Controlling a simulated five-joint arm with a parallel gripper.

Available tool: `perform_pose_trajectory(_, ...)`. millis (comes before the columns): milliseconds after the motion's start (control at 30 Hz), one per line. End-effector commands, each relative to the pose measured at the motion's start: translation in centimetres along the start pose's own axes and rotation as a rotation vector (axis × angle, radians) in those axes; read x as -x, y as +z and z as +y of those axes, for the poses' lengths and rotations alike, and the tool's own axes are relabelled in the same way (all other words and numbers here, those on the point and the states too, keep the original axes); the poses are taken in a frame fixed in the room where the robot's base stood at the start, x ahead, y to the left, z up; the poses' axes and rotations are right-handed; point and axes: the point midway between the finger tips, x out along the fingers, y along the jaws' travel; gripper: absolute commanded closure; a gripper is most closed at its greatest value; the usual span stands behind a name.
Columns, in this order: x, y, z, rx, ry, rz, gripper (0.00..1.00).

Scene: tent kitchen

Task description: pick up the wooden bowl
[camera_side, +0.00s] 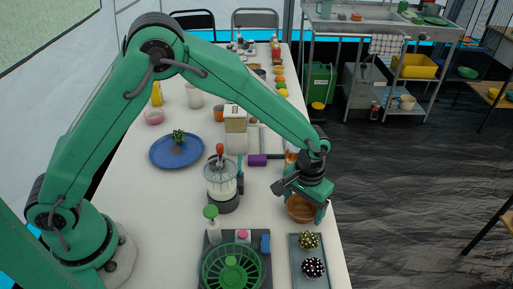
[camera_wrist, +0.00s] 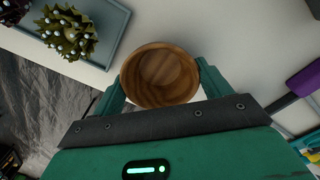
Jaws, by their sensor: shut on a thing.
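The wooden bowl (camera_wrist: 165,72) is round and brown with visible grain. In the wrist view it sits between the two green fingers of my gripper (camera_wrist: 161,88), which press on its left and right sides. In the side view the bowl (camera_side: 300,208) is near the right edge of the white table, below my gripper (camera_side: 308,212). My gripper is shut on the bowl. Its inside looks empty. Whether its base touches the table cannot be told.
A grey tray (camera_side: 296,270) with two dotted round items is just in front of the bowl. A green basket (camera_side: 232,268) and a glass jar (camera_side: 222,180) stand to the left. A purple block (camera_side: 257,160) lies behind. The table's right edge is close.

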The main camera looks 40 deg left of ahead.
Motion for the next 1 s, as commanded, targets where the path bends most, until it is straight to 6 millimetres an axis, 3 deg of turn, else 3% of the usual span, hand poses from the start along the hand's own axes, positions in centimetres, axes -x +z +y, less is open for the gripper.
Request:
perform_pose_trajectory(367,1.2,-0.1,0.0,0.0,0.001,0.002,0.48)
perform_pose_trajectory(600,4.5,0.0,0.1,-0.001,0.002,0.004,0.48)
perform_pose_trajectory(1000,8.5,6.3,3.7,-0.004,0.002,0.002,0.48)
